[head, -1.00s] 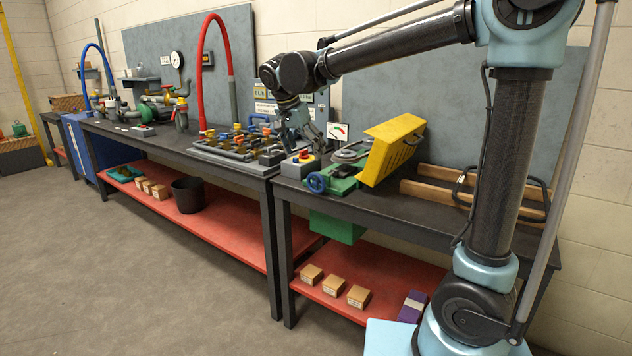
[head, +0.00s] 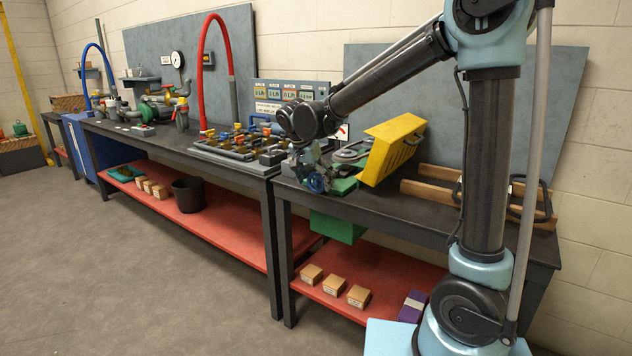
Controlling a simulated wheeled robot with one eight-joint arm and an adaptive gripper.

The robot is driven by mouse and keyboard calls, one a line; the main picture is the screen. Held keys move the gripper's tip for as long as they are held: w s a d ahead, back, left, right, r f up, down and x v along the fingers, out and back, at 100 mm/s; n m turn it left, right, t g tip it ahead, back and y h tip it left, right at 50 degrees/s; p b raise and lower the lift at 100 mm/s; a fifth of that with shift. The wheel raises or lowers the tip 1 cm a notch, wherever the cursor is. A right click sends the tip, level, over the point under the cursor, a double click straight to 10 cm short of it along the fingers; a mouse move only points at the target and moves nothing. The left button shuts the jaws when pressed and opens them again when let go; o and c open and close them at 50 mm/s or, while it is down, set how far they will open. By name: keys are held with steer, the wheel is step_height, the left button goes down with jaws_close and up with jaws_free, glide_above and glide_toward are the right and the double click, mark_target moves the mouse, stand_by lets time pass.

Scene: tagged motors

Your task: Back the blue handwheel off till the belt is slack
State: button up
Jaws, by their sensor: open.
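The blue handwheel (head: 317,183) sits at the front of the green machine (head: 343,187) on the right-hand bench. My gripper (head: 308,170) is just above and behind the handwheel in the picture, pointing down and overlapping its upper part. The jaws are open; whether a finger touches the wheel is too small to tell. The belt and pulleys (head: 352,152) lie behind, partly hidden by my arm and the raised yellow guard (head: 392,148). How tight the belt is cannot be seen.
The yellow guard stands tilted close to the right of my gripper. Wooden rails with black handles (head: 480,196) lie further right on the bench. A pipe manifold (head: 240,145) fills the end of the left bench. A gauge behind is mostly covered by my arm.

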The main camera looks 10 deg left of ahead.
steer(key=c, duration=1.1)
steer(key=shift+o, duration=0.2)
steer(key=shift+w, duration=0.1)
steer(key=shift+w+a+n+g+h, duration=0.15)
steer(key=shift+g+h, duration=0.15)
steer(key=shift+h, duration=0.3)
steer(key=shift+s+a+n+g+h, duration=0.15)
steer(key=shift+g+h, duration=0.15)
steer(key=shift+h, duration=0.3)
steer(key=shift+w+a+n+g+h, duration=0.15)
steer(key=shift+n+g+h, duration=0.2)
steer(key=shift+h, duration=0.85)
steer(key=o, duration=1.1)
steer(key=shift+f, duration=0.1)
steer(key=shift+c, duration=0.2)
